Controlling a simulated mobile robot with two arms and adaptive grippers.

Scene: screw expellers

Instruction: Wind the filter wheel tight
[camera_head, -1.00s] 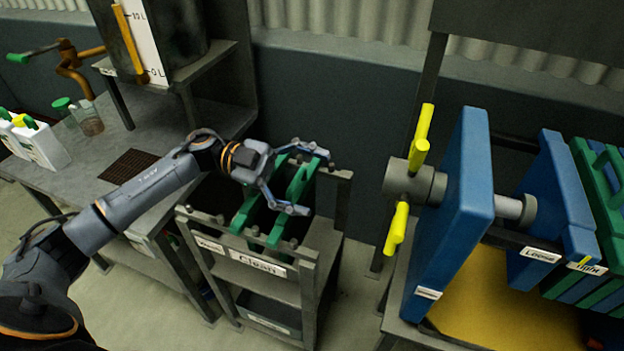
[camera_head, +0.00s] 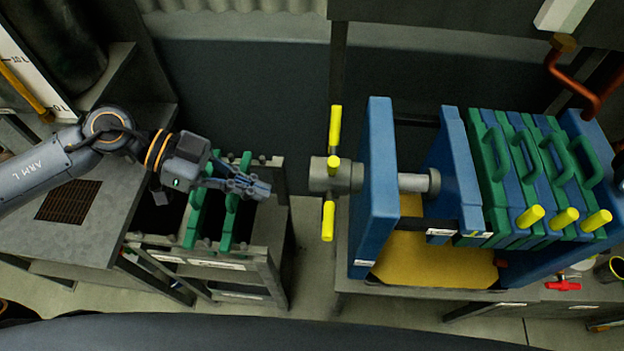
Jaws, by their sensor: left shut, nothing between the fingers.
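The filter wheel is a grey hub (camera_head: 335,175) with yellow spokes (camera_head: 328,220), on the left face of a blue press frame (camera_head: 376,190). A grey screw shaft (camera_head: 412,181) runs from that frame to a blue pressing plate (camera_head: 455,175). The plate stands against a stack of green and blue filter plates (camera_head: 520,160). Loose and tight labels (camera_head: 440,232) sit under the pressing plate. My left gripper (camera_head: 258,188) is shut and empty, left of the wheel and apart from it, above the rack's right side. My right gripper is not in view.
A grey bench (camera_head: 60,240) with a brown grate is at left. A yellow tray (camera_head: 430,268) lies under the press. An orange-red pipe (camera_head: 575,80) is at the upper right.

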